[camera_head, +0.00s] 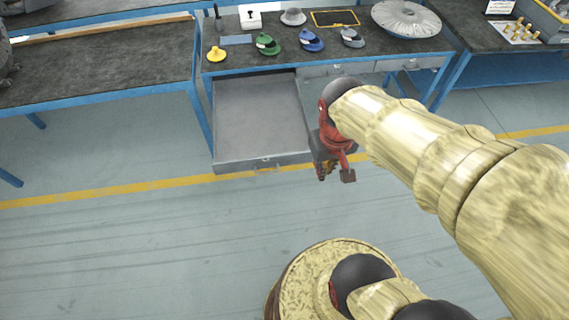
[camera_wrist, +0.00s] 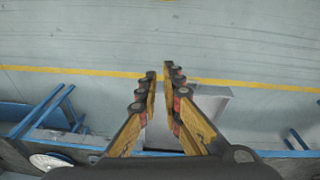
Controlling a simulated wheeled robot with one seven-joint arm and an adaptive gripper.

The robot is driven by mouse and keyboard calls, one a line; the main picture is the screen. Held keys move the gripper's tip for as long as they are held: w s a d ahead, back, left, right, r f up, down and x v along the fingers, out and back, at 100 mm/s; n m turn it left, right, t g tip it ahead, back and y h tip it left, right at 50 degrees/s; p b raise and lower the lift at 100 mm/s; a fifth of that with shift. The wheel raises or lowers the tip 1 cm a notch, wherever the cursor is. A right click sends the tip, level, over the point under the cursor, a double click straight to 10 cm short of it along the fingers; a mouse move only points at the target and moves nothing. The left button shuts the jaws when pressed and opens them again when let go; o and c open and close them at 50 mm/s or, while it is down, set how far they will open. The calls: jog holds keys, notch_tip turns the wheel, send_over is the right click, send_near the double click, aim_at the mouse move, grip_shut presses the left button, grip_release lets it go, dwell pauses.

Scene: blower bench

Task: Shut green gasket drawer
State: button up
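A grey drawer (camera_head: 262,162) under the bench is pulled far out, and its inside looks empty. Its front carries a small handle; no green marking is clear on it. Part of it also shows in the wrist view (camera_wrist: 212,103), behind and beside my fingers. My gripper (camera_head: 335,175) hangs just right of the drawer's front right corner, apart from the handle. In the wrist view my gripper (camera_wrist: 160,72) has a gap between its fingertips, with nothing held. A green round part (camera_head: 267,44) lies on the bench above the drawer.
The bench top (camera_head: 380,52) also holds a yellow part (camera_head: 216,54), a blue part (camera_head: 312,41), and a large grey disc (camera_head: 406,18). Closed drawers (camera_head: 411,63) sit to the right. The floor in front is clear.

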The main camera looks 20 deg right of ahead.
jog(key=d+f, duration=0.3)
jog(key=f, duration=0.2)
jog(key=w+d+f+n+g, duration=0.1)
jog(key=d+f, duration=0.2)
jog(key=f, duration=0.2)
jog(key=w+d+f+n+g+h+b, duration=0.1)
jog(key=d+f, duration=0.2)
jog(key=f, duration=0.2)
jog(key=shift+w+d, duration=0.1)
jog(key=shift+d, duration=0.3)
grip_shut()
jog(key=n+t+y+b, duration=0.5)
jog(key=n+t, duration=0.2)
jog(key=n, duration=0.7)
send_near(287, 162)
jog(key=shift+w+a+f, duration=0.65)
jog(key=shift+a+f, duration=0.2)
jog(key=shift+a, duration=0.15)
jog(key=shift+w+a+f, duration=0.65)
jog(key=shift+a+f, duration=0.2)
jog(key=shift+a, duration=0.1)
